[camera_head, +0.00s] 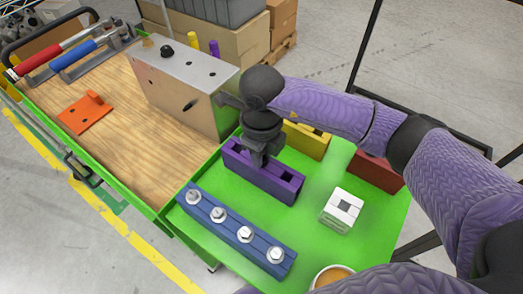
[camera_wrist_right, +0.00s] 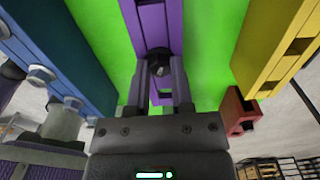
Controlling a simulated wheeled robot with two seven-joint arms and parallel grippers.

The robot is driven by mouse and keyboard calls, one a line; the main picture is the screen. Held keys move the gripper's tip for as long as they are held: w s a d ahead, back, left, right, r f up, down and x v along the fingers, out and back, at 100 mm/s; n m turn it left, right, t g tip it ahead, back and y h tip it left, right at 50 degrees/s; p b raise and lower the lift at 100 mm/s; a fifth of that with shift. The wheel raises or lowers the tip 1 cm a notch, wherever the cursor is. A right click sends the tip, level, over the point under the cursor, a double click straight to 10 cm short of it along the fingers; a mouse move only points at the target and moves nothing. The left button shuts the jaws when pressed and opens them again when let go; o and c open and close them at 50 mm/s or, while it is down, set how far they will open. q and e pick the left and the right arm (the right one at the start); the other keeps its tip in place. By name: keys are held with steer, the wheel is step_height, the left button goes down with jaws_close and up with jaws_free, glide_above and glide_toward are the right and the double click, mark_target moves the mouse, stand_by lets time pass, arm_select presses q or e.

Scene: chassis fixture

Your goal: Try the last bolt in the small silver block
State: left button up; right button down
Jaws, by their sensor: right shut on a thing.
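My right gripper (camera_head: 262,160) points down at the purple block (camera_head: 280,187) on the green surface. In the wrist view its fingertips (camera_wrist_right: 160,70) are shut on a dark round-headed piece, seemingly a bolt (camera_wrist_right: 157,67), at the purple block (camera_wrist_right: 158,22). I cannot tell how deep this piece sits in the block. The small silver block (camera_head: 332,217), pale with a dark square opening on top, stands right of the purple block, apart from the gripper. My left gripper is not in view.
The blue block (camera_head: 237,233) holds several silver hex bolts (camera_head: 218,214) at front left. A yellow block (camera_head: 308,140) and a red block (camera_head: 377,170) stand behind. A large metal box (camera_head: 175,85) stands on the wooden top. A round container (camera_head: 333,277) is at the front edge.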

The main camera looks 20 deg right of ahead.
step_height(320, 180, up, 7)
steer(key=p, duration=0.5)
steer(key=shift+r, duration=0.1)
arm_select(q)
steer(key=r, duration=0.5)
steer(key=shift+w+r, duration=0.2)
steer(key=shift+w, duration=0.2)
